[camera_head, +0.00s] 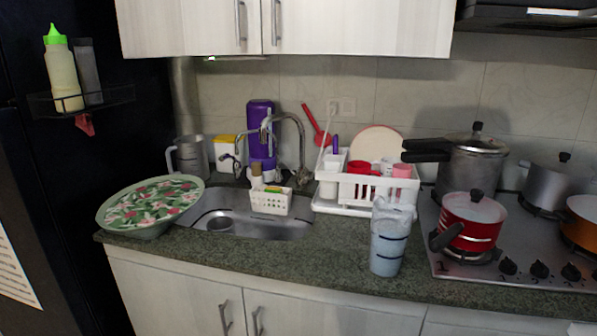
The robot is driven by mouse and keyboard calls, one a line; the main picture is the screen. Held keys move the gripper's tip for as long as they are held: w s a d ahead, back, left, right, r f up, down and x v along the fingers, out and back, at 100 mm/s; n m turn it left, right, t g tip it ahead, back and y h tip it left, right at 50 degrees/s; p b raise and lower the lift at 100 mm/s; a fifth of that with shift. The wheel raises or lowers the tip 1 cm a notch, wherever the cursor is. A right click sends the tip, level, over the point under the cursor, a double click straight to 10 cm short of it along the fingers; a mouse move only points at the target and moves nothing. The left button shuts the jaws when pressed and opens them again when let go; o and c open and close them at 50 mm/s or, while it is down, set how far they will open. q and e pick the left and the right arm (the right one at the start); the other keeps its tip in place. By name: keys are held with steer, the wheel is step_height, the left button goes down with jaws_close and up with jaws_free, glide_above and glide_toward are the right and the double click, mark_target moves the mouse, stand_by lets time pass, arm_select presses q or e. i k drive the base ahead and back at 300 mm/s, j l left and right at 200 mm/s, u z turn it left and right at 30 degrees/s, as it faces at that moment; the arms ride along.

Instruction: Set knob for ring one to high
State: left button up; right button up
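The gas stove (475,272) is at the right of the head view, set in the dark counter. Its front edge carries several small black knobs, among them a left one (508,266), a middle one (540,270) and a right one (571,273). The knobs are too small for me to read their settings, and I cannot tell which one belongs to ring one. A red pot (472,222) sits on the front left burner, behind and left of these knobs. Neither of my grippers shows in the view.
A pressure cooker (473,165), a grey pot (557,182) and an orange pot (582,226) stand on the stove. A blue-grey container (387,247) stands left of it. The dish rack (327,207), sink (290,229) and a floral-covered bowl (150,206) are farther left.

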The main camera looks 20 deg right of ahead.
mark_target(506, 266)
steer(key=z, duration=1.8)
steer(key=i+j+z, duration=0.2)
steer(key=k+j, duration=0.05)
steer(key=k, duration=0.05)
